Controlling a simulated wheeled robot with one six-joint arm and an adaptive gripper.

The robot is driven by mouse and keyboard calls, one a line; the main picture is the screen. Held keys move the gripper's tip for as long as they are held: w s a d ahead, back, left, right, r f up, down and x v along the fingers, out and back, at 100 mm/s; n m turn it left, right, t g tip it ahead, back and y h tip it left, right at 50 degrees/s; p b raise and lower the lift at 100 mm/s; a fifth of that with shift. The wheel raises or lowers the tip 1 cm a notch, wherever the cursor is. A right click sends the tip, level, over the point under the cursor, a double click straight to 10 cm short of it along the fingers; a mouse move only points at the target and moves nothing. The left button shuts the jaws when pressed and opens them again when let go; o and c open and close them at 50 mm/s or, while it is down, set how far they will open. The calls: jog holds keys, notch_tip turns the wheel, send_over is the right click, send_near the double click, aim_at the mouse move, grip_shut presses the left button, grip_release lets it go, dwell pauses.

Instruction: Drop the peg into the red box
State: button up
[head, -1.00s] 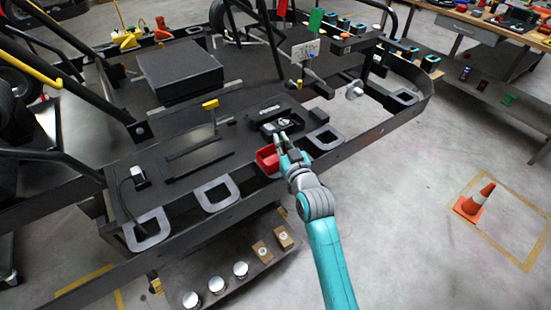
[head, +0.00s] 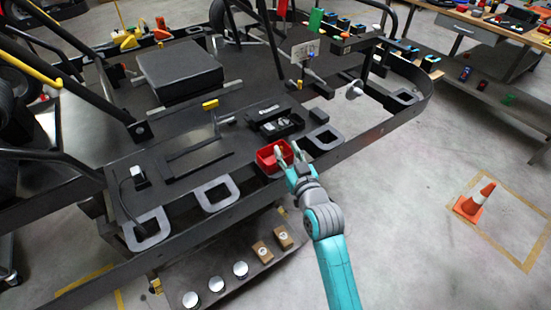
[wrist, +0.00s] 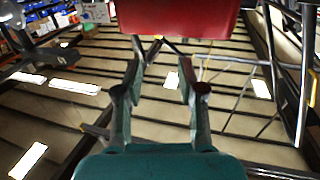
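My gripper (head: 289,151) is at the right rim of the box. Its two fingers are spread apart in the head view, and I see nothing held between them. In the wrist view my gripper (wrist: 161,65) also shows two separate fingers. I cannot pick out the peg; the inside of the box is only partly visible.
A black tray (head: 292,130) with dark items stands just behind the box. A lower shelf (head: 256,266) holds silver discs and small brown boxes.

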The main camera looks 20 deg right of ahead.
jog(key=s, duration=0.7)
jog(key=shift+s+d, duration=0.15)
jog(key=shift+s, duration=0.05)
jog(key=s+f+g+h, duration=0.1)
jog(key=s+f, duration=0.4)
jog(key=s, duration=0.6)
jog(key=s+f+g, duration=0.1)
jog(key=s+f, duration=0.4)
jog(key=s, duration=0.6)
jog(key=s+r+g, duration=0.1)
jog(key=s+r, duration=0.1)
jog(key=s, duration=1.7)
jog(key=shift+s+a+r+m, duration=0.3)
jog(key=shift+s+r, duration=0.05)
jog(key=shift+r, duration=0.05)
